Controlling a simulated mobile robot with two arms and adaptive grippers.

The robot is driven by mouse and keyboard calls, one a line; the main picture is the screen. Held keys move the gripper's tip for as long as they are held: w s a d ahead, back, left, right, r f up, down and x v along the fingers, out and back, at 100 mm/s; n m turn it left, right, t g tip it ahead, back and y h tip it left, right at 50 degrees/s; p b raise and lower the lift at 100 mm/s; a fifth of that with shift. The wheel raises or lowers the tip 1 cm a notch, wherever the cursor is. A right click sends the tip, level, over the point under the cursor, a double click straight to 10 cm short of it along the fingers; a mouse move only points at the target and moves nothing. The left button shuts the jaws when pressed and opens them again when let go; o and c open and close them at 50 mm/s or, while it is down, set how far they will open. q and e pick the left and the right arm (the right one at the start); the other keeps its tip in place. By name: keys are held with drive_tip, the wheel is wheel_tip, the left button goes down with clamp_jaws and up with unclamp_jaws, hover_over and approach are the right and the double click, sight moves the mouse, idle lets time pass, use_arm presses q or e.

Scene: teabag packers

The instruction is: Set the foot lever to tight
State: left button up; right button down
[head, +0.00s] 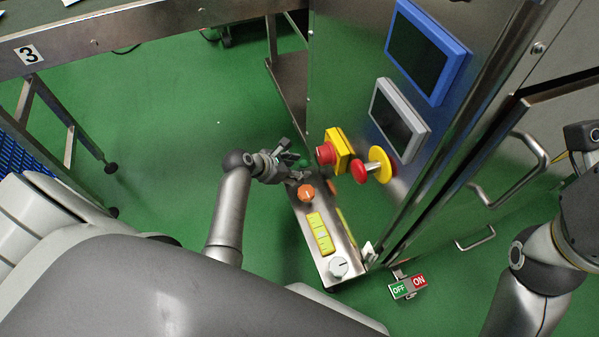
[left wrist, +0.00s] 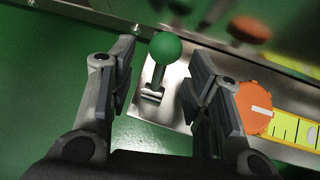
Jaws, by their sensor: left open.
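A lever with a green ball knob (left wrist: 165,47) stands on a steel plate in the left wrist view. Its metal stem goes down into a slotted mount (left wrist: 152,94). My left gripper (left wrist: 161,58) is open, with one finger on each side of the knob, and a gap shows on both sides. In the head view the green knob (head: 303,163) is partly hidden by my left gripper (head: 290,164) at the far end of the steel control box (head: 320,235). I see no readable "tight" mark.
An orange knob (head: 306,193), a yellow scale (head: 320,234) and a white dial (head: 338,266) sit along the box. Red buttons on yellow mounts (head: 336,150) and a steel cabinet stand beside it. An OFF/ON sign (head: 408,286) is low down. Green floor is clear to the left.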

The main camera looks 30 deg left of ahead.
use_arm(q)
drive_tip(key=shift+b+x, duration=0.5)
drive_tip(key=shift+x, duration=0.6)
clamp_jaws()
